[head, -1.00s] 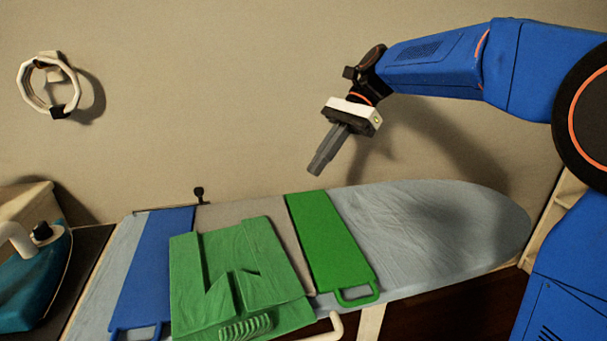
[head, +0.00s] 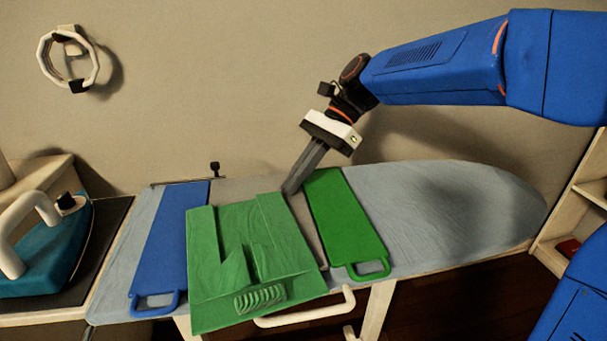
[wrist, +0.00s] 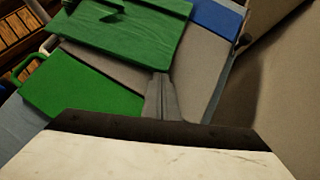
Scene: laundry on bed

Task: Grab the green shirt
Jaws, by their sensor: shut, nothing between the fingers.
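The green shirt (head: 250,265) lies folded over the front middle of the ironing board, its front part reaching past the board's edge. It also shows at the top of the wrist view (wrist: 140,32). My gripper (head: 289,190) is shut and empty, pointing down and left near the shirt's far right corner, beside the green board. In the wrist view the closed fingers (wrist: 160,80) point toward the shirt's edge over the grey panel. I cannot tell whether the fingertips touch anything.
A green board with a handle (head: 345,220) lies right of the shirt and a blue one (head: 170,240) lies left. The ironing board (head: 450,205) is bare at right. A teal iron (head: 45,250) stands at far left. A white ring (head: 45,50) hangs on the wall.

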